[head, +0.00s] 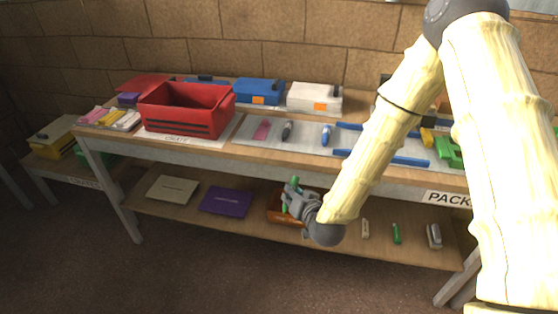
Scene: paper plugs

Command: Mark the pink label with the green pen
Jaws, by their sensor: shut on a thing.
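My gripper (291,196) is in front of the table, at lower shelf height. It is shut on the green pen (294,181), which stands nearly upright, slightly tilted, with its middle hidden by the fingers. A pink flat piece (93,115) lies at the left end of the tabletop beside yellow and white ones. Another small pink item (262,130) lies on the grey mat right of the red crate. I cannot tell which of the two is the pink label. My gripper is below and to the right of both, touching neither.
A red open crate (186,122) stands on the tabletop, with blue (258,91) and white (314,98) boxes behind. An orange-brown tray (274,212) is on the lower shelf behind my gripper. The table's front edge (280,162) is above the gripper. Blue strips (395,160) lie on the mat.

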